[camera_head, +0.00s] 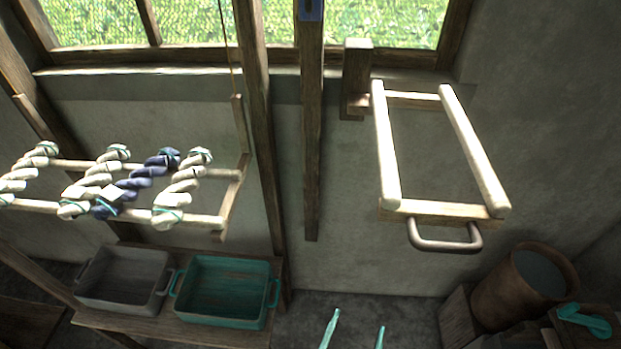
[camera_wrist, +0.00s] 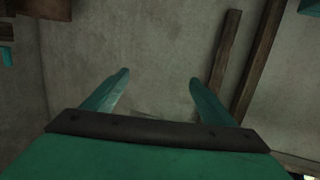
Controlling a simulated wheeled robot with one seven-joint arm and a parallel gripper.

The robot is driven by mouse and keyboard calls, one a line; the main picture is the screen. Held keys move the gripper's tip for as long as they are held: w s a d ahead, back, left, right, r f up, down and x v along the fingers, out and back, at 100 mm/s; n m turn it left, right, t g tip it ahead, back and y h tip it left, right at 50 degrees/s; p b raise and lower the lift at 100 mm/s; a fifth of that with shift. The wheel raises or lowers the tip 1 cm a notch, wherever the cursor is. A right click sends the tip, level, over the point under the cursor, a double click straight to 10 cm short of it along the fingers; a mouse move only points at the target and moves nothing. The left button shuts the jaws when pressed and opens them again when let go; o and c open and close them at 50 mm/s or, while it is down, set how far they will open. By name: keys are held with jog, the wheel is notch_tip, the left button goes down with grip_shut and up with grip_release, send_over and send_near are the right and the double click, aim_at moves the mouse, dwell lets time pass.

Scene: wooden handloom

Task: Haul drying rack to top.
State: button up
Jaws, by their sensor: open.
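A wooden rack (camera_head: 118,168) with twisted skeins of white and blue yarn (camera_head: 183,190) over its two rails hangs at the left in the head view. A thin cord (camera_head: 229,50) runs up from its right end. At the right, an empty frame with two pale rods (camera_head: 468,150) and a dark curved handle (camera_head: 445,246) juts from a wooden bracket on the wall. My gripper's teal fingers (camera_head: 357,325) show at the bottom of the head view, below and left of that handle. They are open and empty, also in the wrist view (camera_wrist: 160,85).
A grey tub (camera_head: 122,280) and a teal tub (camera_head: 222,290) stand on a low wooden bench under the skeins. An upright wooden post (camera_head: 312,140) stands against the wall. A brown bucket (camera_head: 522,288) is at the lower right.

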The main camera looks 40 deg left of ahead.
aim_at(308, 7)
jog(key=w+a+r+n+y, duration=0.25)
jog(key=w+a+r, duration=0.25)
jog(key=w+a, duration=0.75)
jog(key=w+a+r+y, duration=0.1)
jog(key=w+a+r, duration=0.3)
jog(key=a+r, duration=0.2)
jog(key=w+a+r+y, duration=0.2)
jog(key=w+a+r, duration=0.2)
jog(key=a, duration=0.6)
notch_tip(308, 7, up, 3)
jog(key=shift+a+f+n+g, duration=0.1)
jog(key=shift+a+n+g, duration=0.2)
jog(key=shift+n+g, duration=0.15)
notch_tip(308, 7, up, 46)
jog(key=shift+d+r, duration=0.1)
jog(key=shift+r, duration=0.1)
grip_shut()
